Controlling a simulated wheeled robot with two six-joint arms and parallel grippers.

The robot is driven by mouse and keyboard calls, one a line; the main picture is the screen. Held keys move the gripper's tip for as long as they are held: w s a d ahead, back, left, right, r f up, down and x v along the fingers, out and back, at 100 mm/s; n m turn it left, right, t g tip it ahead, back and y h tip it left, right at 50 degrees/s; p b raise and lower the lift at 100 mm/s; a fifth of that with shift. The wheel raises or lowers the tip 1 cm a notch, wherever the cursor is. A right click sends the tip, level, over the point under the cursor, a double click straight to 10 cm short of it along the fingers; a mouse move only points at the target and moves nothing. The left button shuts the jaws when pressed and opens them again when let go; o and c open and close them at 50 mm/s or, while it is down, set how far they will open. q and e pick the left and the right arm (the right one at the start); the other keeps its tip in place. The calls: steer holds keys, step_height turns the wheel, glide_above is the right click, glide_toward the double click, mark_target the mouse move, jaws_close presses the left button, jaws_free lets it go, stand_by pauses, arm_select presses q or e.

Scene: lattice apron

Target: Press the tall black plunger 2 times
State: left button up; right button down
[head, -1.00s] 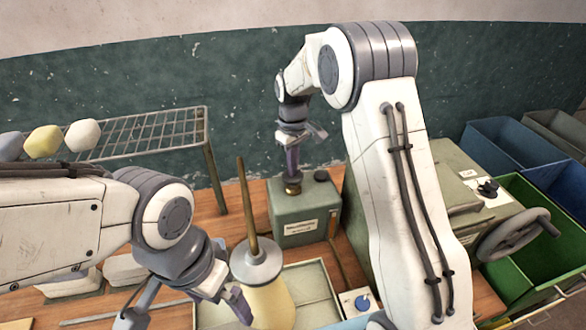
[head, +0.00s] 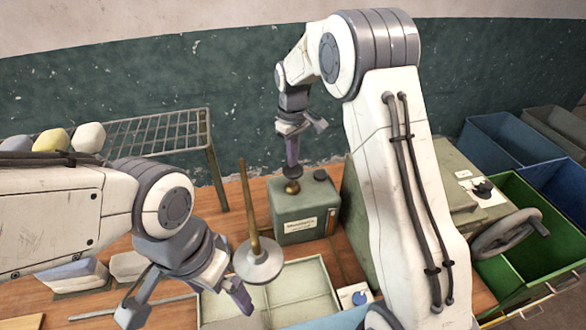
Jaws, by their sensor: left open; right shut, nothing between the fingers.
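A green box (head: 305,218) with a white label stands on the wooden bench. On its top, a black plunger cap (head: 292,172) shows above a brass collar (head: 292,187). A lower black knob (head: 320,175) sits to its right on the same box. My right gripper (head: 292,160) is shut and points down just above the plunger cap; I cannot tell whether it touches. My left gripper (head: 186,303) is open and empty at the front left, well away from the box.
A grey disc with an upright brass-coloured rod (head: 253,210) stands between my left gripper and the box. A shallow tray (head: 300,280) lies in front. A wire rack (head: 150,132) is behind left. A machine with a handwheel (head: 505,232) and bins (head: 515,145) stand right.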

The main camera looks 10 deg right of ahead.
mark_target(293, 169)
step_height(293, 169, up, 5)
steer(key=p, duration=0.4)
steer(key=shift+r, duration=0.1)
stand_by(0.3)
